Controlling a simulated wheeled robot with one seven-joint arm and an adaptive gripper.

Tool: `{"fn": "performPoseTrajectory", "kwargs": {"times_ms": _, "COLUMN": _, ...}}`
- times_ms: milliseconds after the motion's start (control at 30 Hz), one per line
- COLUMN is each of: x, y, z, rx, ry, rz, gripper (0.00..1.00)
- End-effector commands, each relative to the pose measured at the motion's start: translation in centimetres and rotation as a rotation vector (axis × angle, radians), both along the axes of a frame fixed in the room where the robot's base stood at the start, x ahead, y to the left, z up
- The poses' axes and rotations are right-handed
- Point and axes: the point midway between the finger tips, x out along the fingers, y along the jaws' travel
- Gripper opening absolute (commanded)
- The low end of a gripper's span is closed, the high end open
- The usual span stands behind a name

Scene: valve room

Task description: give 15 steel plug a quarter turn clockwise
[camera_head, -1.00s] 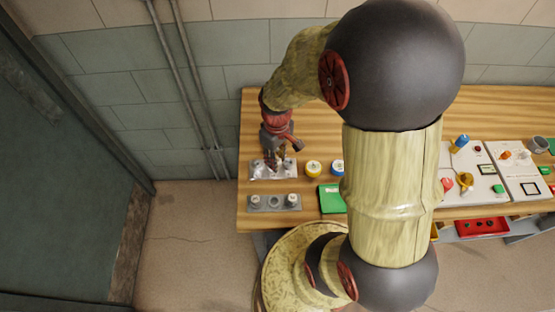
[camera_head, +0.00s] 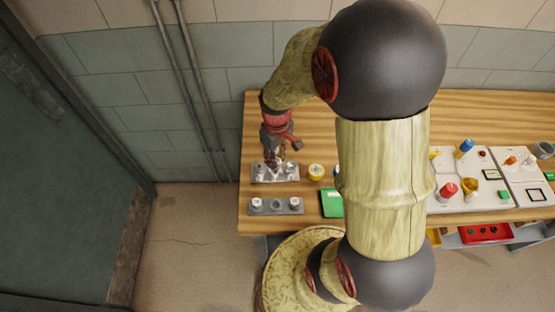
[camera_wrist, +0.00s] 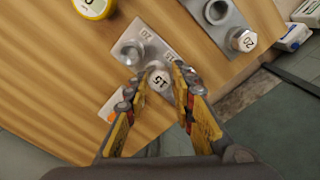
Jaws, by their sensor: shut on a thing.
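The steel plug marked 15 (camera_wrist: 160,80) stands in a grey metal plate (camera_wrist: 150,38) on the wooden bench. My gripper (camera_wrist: 158,77) is shut on this plug, with one yellow-sided finger on each side of it. The number on top shows between the fingertips. An open socket (camera_wrist: 130,53) sits beside the plug in the same plate. In the head view, my gripper (camera_head: 274,160) points down over the plate (camera_head: 291,179) at the bench's left end, and the fingers partly hide the plug.
A second grey plate (camera_head: 265,211) with steel fittings lies nearer the bench's front edge; one plug there (camera_wrist: 243,39) is marked 20. A yellow round item (camera_head: 316,171) and a green block (camera_head: 331,203) are to the right. My arm hides the bench's middle.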

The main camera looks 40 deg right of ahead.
Motion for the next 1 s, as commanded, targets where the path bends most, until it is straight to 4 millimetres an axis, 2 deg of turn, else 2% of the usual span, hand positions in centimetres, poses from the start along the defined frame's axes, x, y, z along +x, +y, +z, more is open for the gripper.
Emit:
{"fn": "performPoseTrajectory", "kwargs": {"times_ms": 500, "x": 1.00, "y": -0.29, "z": -0.78, "rx": 0.000, "ry": 0.000, "rz": 0.000, "gripper": 0.00}}
{"fn": "performPoseTrajectory", "kwargs": {"times_ms": 1000, "x": 1.03, "y": -0.29, "z": -0.78, "rx": 0.000, "ry": 0.000, "rz": 0.013, "gripper": 0.00}}
